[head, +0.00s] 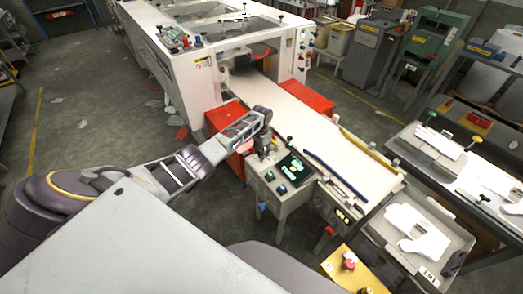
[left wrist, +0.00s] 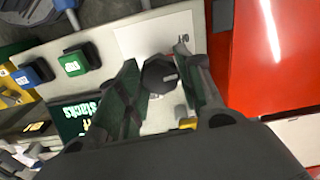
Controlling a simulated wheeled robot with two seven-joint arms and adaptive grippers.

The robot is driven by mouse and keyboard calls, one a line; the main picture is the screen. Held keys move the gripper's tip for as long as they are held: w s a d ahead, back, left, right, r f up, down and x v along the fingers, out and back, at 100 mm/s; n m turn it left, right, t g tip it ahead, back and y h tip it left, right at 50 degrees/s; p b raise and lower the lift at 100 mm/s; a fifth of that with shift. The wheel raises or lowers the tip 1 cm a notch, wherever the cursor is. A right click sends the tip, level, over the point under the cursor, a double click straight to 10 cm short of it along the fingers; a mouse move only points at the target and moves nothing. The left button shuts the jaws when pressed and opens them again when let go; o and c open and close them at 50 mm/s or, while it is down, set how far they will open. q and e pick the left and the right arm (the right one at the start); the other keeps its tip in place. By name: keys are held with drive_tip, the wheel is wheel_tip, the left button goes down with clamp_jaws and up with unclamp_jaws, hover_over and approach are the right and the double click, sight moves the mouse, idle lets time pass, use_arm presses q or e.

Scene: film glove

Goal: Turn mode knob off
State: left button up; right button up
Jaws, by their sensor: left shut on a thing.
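The mode knob (left wrist: 160,75) is a dark, many-sided knob with a light mark, on a pale plate of the control box. My left gripper (left wrist: 165,82) has one finger on each side of it and is shut on it. In the head view my left gripper (head: 263,147) reaches down onto the top of the control box (head: 283,203); there the knob is hidden or too small to tell. My right gripper is in neither view.
Beside the knob are a green button (left wrist: 73,64), a blue button (left wrist: 28,76) and a lit screen (head: 295,168). A red panel (left wrist: 275,60) stands close on the other side. A white conveyor (head: 300,110) runs behind the box. Grey floor (head: 90,120) is open at the left.

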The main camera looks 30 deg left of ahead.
use_arm(q)
drive_tip(key=shift+n, duration=0.5)
drive_tip(key=shift+w, duration=0.1)
drive_tip(key=o, duration=1)
drive_tip(key=shift+o, duration=0.2)
drive_tip(key=shift+r, duration=0.15)
wheel_tip(320, 180, up, 12)
drive_tip(key=shift+f, duration=0.2)
idle(0.6)
